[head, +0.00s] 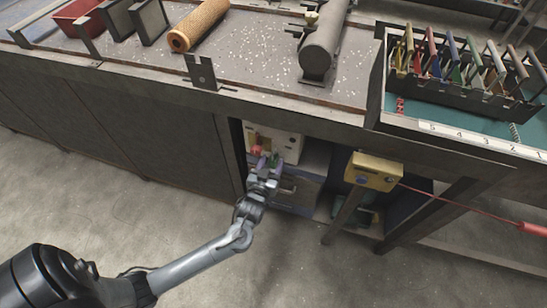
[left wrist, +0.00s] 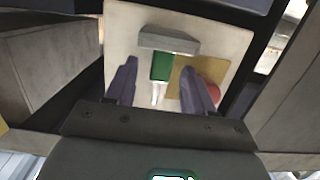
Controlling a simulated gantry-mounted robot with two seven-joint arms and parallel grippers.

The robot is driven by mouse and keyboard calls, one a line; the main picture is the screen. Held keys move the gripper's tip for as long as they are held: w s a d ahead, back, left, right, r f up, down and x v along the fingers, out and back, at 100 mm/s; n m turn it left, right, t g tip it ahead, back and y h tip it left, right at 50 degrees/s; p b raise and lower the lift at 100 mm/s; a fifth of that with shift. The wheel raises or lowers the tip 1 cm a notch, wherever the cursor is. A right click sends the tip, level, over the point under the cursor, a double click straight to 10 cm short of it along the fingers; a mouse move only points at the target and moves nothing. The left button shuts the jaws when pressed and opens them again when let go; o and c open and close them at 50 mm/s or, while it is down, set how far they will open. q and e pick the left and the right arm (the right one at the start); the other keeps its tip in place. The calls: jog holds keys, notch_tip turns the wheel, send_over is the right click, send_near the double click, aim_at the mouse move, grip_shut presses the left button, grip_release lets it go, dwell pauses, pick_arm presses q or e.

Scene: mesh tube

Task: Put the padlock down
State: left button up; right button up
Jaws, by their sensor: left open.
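A small green block with a pale metal part (left wrist: 161,68) shows in the left wrist view. It looks like the padlock, but I cannot be sure. It is against a grey ledge (left wrist: 168,39) on a cream panel (left wrist: 225,40). My left gripper (head: 265,163) is open in front of this panel, inside the opening under the bench. In the left wrist view its two purple fingers (left wrist: 161,86) stand either side of the green block, with visible gaps. In the head view the gripper hides most of the block. My right gripper is in neither view.
The cream panel carries a tan plate (left wrist: 185,75) and a red round part (left wrist: 213,93). A bench post stands left of the opening. A yellow box (head: 374,171) with a red cable (head: 460,204) is to the right. The floor (head: 150,220) in front is clear.

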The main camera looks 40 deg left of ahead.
pick_arm(q)
jog(key=s+d+r+m+g+h, duration=0.1)
jog(key=s+d+m+g+h, duration=0.1)
jog(key=s, duration=0.6)
jog(key=s+d+r+m+g+h+p, duration=0.1)
jog(key=s+d+m+g+h, duration=0.1)
jog(key=s+d+g, duration=0.3)
jog(key=s+d+r+m+g+h+p, duration=0.1)
jog(key=s+d+g, duration=0.3)
jog(key=s, duration=0.8)
jog(key=shift+s+d+r+m+h, duration=0.3)
jog(key=shift+d+m+h, duration=0.15)
jog(key=shift+m+h, duration=0.3)
jog(key=shift+p, duration=0.3)
notch_tip(320, 180, up, 47)
jog(key=p, duration=4.7)
notch_tip(320, 180, down, 75)
jog(key=b, duration=7.4)
jog(key=shift+r+b, duration=0.15)
jog(key=shift+b, duration=0.25)
